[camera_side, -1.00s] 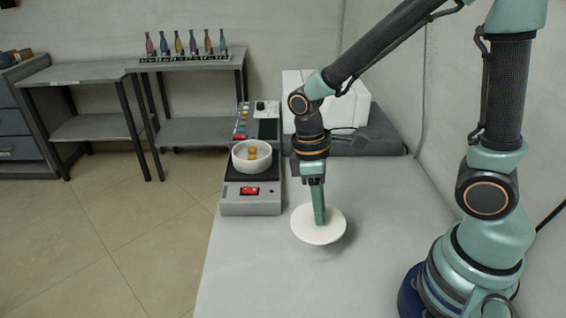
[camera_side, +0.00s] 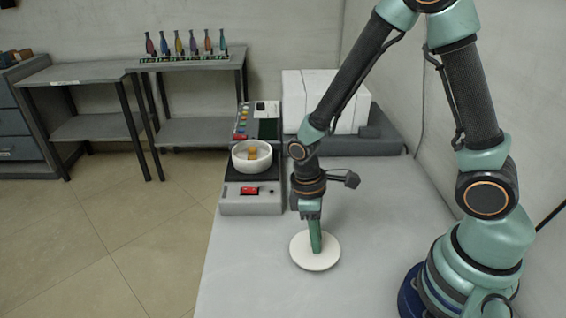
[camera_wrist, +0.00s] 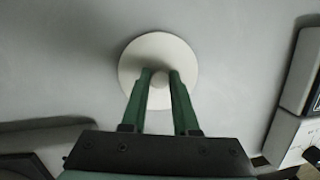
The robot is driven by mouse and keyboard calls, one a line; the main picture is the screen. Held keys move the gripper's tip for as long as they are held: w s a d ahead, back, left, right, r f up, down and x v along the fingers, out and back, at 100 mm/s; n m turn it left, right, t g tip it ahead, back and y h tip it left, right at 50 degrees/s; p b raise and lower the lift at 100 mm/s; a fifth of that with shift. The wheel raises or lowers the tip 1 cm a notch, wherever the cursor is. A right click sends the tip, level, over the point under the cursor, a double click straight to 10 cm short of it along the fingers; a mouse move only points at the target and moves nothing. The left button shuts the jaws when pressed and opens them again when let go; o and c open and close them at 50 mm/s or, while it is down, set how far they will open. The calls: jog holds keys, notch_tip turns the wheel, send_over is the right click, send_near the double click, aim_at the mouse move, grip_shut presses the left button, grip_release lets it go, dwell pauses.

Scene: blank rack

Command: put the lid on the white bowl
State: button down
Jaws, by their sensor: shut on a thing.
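The lid (camera_side: 330,258) is a round white disc with a small knob. My gripper (camera_side: 316,248) points down and is shut on the knob, with the lid level at or just above the grey table. In the wrist view the green fingers of my gripper (camera_wrist: 160,76) stand on both sides of the knob at the middle of the lid (camera_wrist: 160,46). The white bowl (camera_side: 241,165) stands upright and uncovered on a grey device, behind and left of the lid. A small orange-brown thing (camera_side: 253,153) is inside it. The bowl cannot be made out in the wrist view.
The grey device (camera_side: 238,206) has a red switch and a panel of coloured buttons behind the bowl. White boxes (camera_side: 350,100) stand on a dark grey base at the back. The table (camera_side: 260,285) is clear around the lid. Several coloured bottles stand on a far shelf.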

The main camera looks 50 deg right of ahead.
jog(key=shift+f, duration=0.15)
jog(key=c, duration=0.7)
grip_release()
notch_tip(320, 180, up, 12)
jog(key=w, duration=0.2)
notch_tip(320, 180, up, 11)
jog(key=m+t, duration=0.6)
jog(key=t, duration=0.1)
send_over(306, 243)
jog(key=d, duration=0.5)
jog(key=shift+s+d+r+m+t, duration=0.3)
jog(key=shift+s+m+t, duration=0.1)
jog(key=shift+s+m, duration=0.15)
